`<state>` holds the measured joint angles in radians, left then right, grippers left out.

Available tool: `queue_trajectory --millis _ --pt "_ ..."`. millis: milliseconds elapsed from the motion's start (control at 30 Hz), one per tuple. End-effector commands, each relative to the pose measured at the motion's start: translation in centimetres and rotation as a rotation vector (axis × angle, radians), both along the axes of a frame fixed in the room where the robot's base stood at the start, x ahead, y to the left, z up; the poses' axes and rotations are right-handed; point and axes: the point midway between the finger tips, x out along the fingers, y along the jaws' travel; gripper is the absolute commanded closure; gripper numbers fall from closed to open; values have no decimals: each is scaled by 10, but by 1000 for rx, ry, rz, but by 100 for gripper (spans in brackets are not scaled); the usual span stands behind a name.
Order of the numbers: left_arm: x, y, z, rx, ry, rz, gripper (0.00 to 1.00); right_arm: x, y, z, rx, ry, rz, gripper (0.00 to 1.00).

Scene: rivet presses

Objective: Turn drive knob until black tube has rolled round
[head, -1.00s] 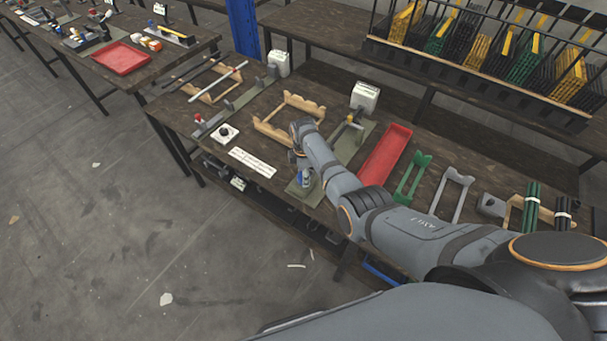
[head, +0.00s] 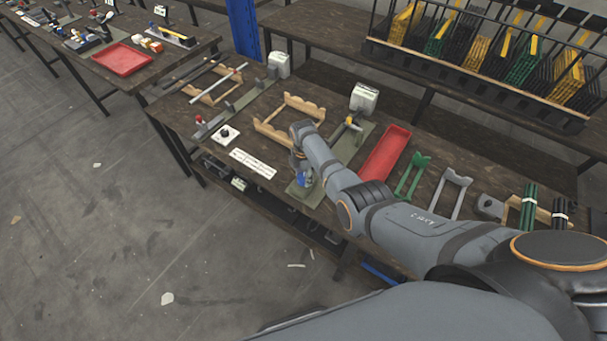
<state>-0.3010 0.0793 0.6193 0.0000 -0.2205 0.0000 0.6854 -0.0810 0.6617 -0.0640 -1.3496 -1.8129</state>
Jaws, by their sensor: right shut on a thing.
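My right gripper (head: 303,178) is low over the front end of a green-grey base plate (head: 335,172) on the near bench. It is shut on a small part there with blue on it, taken as the drive knob (head: 305,182); the gripper and arm hide most of it. A black tube (head: 196,75) lies across a wooden cradle at the bench's left end, beside a pale grey tube (head: 218,85). I cannot tell which tube the knob drives. My left gripper is not in view.
An empty wooden cradle (head: 268,131), a white box with a black knob (head: 225,134) and a white label strip (head: 252,163) lie left of the gripper. A red tray (head: 385,153), a green stand (head: 413,175) and a grey stand (head: 452,187) are to its right.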

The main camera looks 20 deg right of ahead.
Motion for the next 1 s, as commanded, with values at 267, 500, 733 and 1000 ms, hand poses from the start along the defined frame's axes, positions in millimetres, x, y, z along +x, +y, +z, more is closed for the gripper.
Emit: queue_trajectory --millis 267,500,733,1000 --pt "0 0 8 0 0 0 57 1 -1 2 -2 -1 260 88" --pt "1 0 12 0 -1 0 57 0 -1 1 -2 -1 480 88" --pt "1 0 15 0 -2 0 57 1 -1 1 -2 -2 655 88" --pt "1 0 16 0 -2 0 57 1 -1 1 -1 -2 786 88"
